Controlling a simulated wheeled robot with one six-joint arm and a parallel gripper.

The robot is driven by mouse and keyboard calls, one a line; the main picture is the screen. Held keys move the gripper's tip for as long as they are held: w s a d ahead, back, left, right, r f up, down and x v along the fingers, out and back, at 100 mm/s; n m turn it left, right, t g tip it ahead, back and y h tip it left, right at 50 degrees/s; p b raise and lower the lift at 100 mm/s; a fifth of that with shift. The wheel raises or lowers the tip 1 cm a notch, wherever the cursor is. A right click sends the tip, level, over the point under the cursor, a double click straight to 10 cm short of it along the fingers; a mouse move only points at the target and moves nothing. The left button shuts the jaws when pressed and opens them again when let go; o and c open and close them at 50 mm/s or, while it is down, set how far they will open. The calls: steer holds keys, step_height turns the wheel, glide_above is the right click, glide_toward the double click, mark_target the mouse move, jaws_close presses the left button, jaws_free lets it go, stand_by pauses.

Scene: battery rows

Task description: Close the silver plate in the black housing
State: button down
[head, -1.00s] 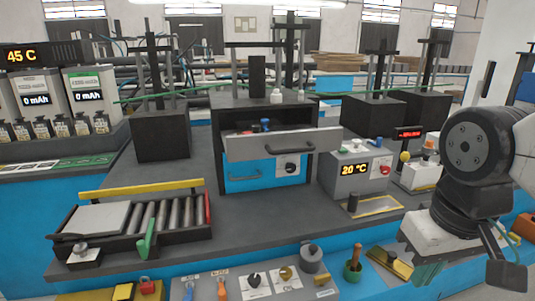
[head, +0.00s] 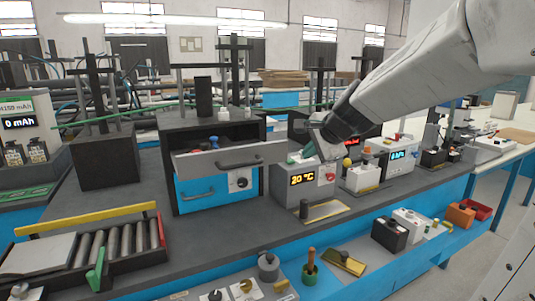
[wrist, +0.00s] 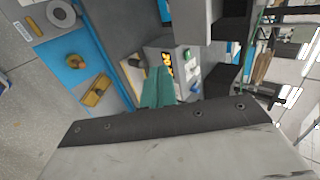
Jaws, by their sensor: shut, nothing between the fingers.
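The black housing (head: 168,124) stands on the grey bench, left of centre in the head view. The silver plate (head: 196,161) with a dark bar handle (head: 238,163) stands out from its front, above a blue lower panel (head: 202,194). A dark gap shows above the plate, with small red and blue parts behind it. My gripper (head: 303,153) is to the right of the plate, apart from it, over the grey 20 °C box. Its green fingers also show in the wrist view (wrist: 158,88), shut and empty. The plate is not clearly visible in the wrist view.
The grey 20 °C box (head: 284,185) stands close right of the housing. A roller tray (head: 128,240) with a yellow rail lies at front left. Boxes with displays stand further right (head: 397,155). The bench in front of the housing is clear.

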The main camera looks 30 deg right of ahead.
steer(key=w+r+x, duration=0.2)
steer(key=x, duration=0.9)
steer(key=shift+a, duration=0.1)
